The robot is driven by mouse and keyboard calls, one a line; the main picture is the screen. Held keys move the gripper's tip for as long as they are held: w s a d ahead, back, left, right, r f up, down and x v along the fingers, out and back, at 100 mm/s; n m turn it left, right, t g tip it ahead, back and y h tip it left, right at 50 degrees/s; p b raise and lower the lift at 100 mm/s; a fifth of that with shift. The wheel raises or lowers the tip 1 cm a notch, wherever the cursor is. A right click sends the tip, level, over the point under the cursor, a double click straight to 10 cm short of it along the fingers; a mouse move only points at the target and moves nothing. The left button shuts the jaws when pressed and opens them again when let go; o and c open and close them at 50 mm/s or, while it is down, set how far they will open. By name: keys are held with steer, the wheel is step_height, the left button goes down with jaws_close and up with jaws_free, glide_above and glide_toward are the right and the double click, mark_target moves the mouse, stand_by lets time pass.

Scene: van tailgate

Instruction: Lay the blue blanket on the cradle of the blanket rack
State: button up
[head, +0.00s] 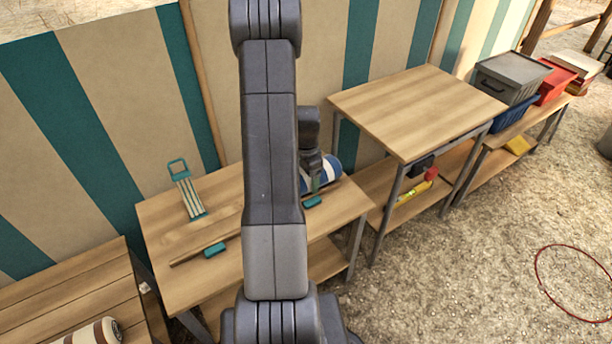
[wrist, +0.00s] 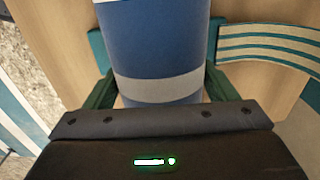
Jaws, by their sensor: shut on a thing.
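The blue blanket (wrist: 160,45) is a roll with a pale band. In the wrist view it lies between the green fingers of my gripper (wrist: 158,88), which is shut on it. In the head view the blanket (head: 334,166) shows at the right back of the low wooden table, partly hidden by my gripper (head: 318,180). Teal pieces show on both sides of the roll in the wrist view. I cannot tell whether they are the rack's cradle, or whether the roll touches the table. My arm hides the middle of the table.
On the low table (head: 160,235) lie a teal striped frame (head: 185,188), a thin wooden bar (head: 190,257) and teal blocks (head: 215,250) (head: 313,202). A cream roll (head: 95,332) is at lower left. A taller, bare-topped table (head: 415,105) and several bins stand right.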

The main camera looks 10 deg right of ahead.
steer(key=o, duration=1.2)
step_height(320, 180, up, 14)
steer(key=p, duration=0.2)
steer(key=shift+f, duration=0.1)
step_height(320, 180, down, 14)
steer(key=shift+r+b, duration=0.1)
steer(key=shift+b, duration=0.95)
steer(key=shift+r+p, duration=1)
steer(key=shift+r, duration=0.3)
